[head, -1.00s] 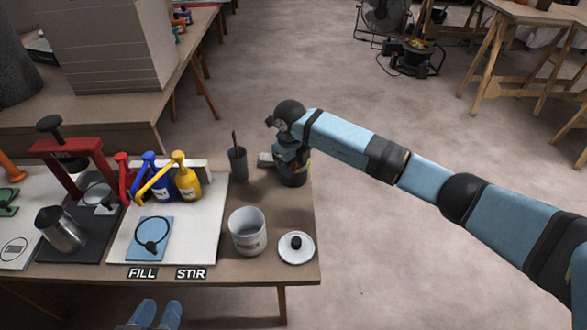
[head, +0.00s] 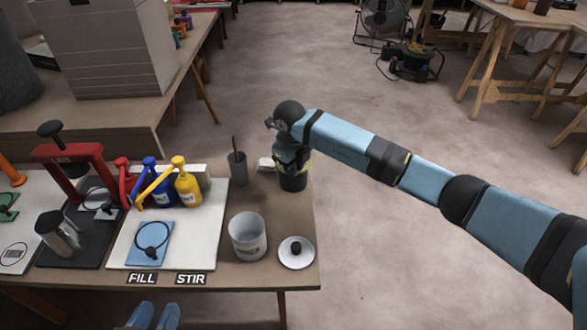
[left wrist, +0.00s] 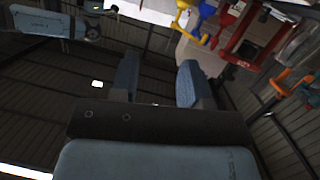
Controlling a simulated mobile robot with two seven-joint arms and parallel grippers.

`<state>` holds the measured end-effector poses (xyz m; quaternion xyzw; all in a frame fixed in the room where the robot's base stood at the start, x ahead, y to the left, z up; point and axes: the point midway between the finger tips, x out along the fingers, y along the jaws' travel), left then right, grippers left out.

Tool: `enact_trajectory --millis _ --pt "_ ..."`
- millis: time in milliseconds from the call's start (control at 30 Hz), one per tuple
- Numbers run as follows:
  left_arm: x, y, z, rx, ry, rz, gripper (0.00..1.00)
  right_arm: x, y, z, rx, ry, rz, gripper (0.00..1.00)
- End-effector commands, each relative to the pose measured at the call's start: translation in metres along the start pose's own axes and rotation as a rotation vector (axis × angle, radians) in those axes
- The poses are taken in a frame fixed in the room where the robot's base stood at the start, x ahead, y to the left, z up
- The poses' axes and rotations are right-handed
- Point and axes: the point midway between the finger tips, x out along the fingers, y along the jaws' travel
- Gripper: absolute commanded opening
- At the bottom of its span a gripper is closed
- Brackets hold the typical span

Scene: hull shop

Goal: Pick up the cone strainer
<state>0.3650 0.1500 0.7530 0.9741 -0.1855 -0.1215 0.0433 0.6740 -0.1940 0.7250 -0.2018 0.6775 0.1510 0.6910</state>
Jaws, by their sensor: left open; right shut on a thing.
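A black ring with a small handle, apparently the cone strainer (head: 151,234), lies on a blue pad (head: 149,258) on the white board of the bench. No cone shows under its rim. My left gripper (head: 154,312) is at the bottom edge of the head view, below the bench front and apart from the ring. Its two blue fingers (left wrist: 161,80) stand apart and empty in the left wrist view. My right gripper (head: 291,158) is shut on a dark can (head: 293,182) with a yellow band at the bench's right back corner. Its fingertips are partly hidden.
A metal jug (head: 58,232) is to the left. A white pot (head: 247,238), a lid (head: 296,252) and a grey cup (head: 237,168) are to the right.

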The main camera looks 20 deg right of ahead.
Motion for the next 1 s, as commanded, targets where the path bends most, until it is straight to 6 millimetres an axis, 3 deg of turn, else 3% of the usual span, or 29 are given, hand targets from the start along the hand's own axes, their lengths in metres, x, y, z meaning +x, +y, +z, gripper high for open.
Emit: enact_trajectory --millis 167,300,400,600,1000 --pt "-0.005 -0.005 0.011 0.007 -0.07 -0.02 0.43 -0.041 -0.004 0.001 -0.001 -0.004 -0.003 0.0" --pt "-0.012 -0.013 0.037 0.001 -0.176 -0.053 0.43 -0.082 -0.007 0.0 -0.002 -0.003 -0.004 0.0" --pt "-0.016 -0.017 0.045 0.007 -0.222 -0.065 0.43 -0.111 -0.009 0.0 0.0 -0.003 -0.004 0.0" --pt "-0.017 -0.019 0.046 0.015 -0.238 -0.07 0.43 -0.156 -0.012 0.0 0.0 -0.002 -0.002 0.0" --pt "-0.019 -0.018 0.04 0.019 -0.243 -0.072 0.43 -0.194 -0.014 0.0 -0.001 0.0 -0.001 0.0"
